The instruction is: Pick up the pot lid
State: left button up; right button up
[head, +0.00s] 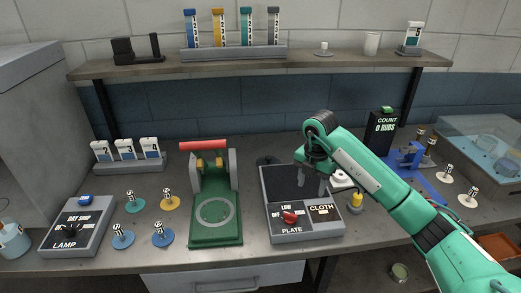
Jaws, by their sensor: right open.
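My right gripper (324,188) comes in from the right and points down above the right part of the plate unit (280,215), with its fingers apart and nothing seen between them. A pale round piece (341,179) with a dark centre is just right of the fingers, partly hidden by my arm. I cannot tell for certain which thing is the pot lid. Small discs with upright marked knobs, teal (135,205), yellow (170,203) and blue (163,239), lie on the bench at left. Pale ones (468,200) lie at right. My left gripper is out of view.
A green press (215,235) with a red handle stands mid-bench. A lamp switch box (77,228) is at left. A yellow piece (355,203), a blue stand (410,165), a counter (383,130) and a clear tank (485,145) are near my right arm. A shelf (260,63) runs behind.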

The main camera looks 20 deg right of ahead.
aim_at(265, 161)
jog(key=i, duration=1.15)
